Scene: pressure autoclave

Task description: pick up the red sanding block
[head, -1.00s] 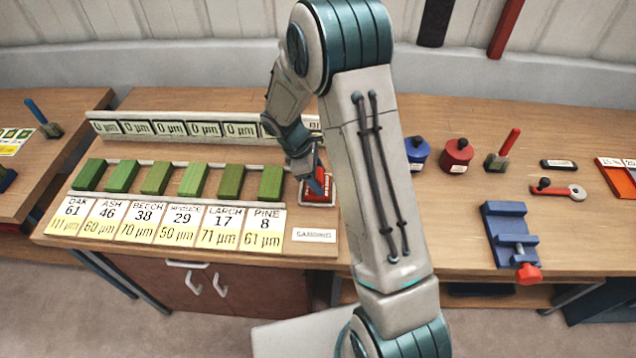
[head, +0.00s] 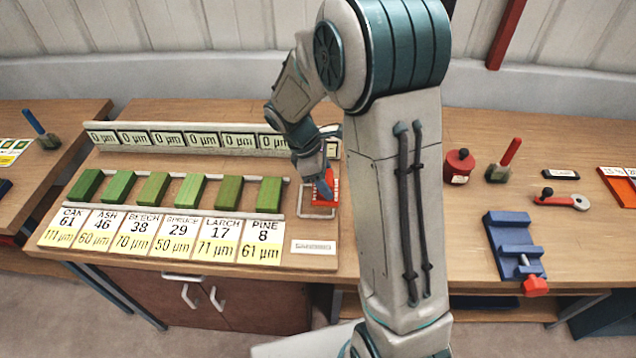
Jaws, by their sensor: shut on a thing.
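The red sanding block (head: 318,197) is at the right end of the row of green wood pieces, over a thin pale frame (head: 302,214) on the bench board. My gripper (head: 325,187) points down from above and is shut on the block, covering part of it. The block is close to the board; I cannot tell whether it is clear of it. A small white label (head: 313,247) lies in front of it.
Several green wood pieces (head: 236,191) stand left of my gripper above name cards (head: 150,233). A row of "0 µm" displays (head: 168,138) runs behind. Right of my arm are a red pot (head: 458,165), a brush (head: 503,160) and a blue vise (head: 513,247).

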